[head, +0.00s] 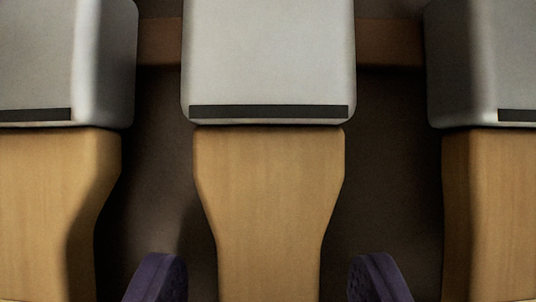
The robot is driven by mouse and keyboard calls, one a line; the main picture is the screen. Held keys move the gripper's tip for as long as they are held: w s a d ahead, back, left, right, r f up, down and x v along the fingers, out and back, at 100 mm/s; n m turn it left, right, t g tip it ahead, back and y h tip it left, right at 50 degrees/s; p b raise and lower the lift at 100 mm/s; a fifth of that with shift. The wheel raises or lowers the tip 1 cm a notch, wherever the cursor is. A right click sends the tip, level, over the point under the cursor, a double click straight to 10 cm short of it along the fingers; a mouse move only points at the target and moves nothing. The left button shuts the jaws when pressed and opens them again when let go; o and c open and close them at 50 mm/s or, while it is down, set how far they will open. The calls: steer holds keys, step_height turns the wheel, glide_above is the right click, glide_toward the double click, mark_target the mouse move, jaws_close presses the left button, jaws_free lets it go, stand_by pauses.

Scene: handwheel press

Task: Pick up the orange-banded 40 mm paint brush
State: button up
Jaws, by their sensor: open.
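Three flat-handled items that look like paint brushes stand side by side, each with a tan wooden handle and a grey block-like upper part. The middle brush (270,165) fills the centre. A left brush (45,180) and a right brush (500,190) are cut off by the picture edges. Dark stripes show on the grey parts; I see no orange band, so I cannot tell which is the orange-banded one. My gripper (267,275) is open, its two purple fingertips on either side of the middle handle's narrow part, with gaps visible.
A brown horizontal bar (160,42) runs behind the grey parts. A dark brown surface (170,160) shows between the brushes. The gaps on both sides of the middle handle are clear, and the neighbouring brushes stand close beyond my fingers.

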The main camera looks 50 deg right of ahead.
steer(key=shift+c, duration=0.3)
jaws_close()
steer(key=shift+s, duration=0.1)
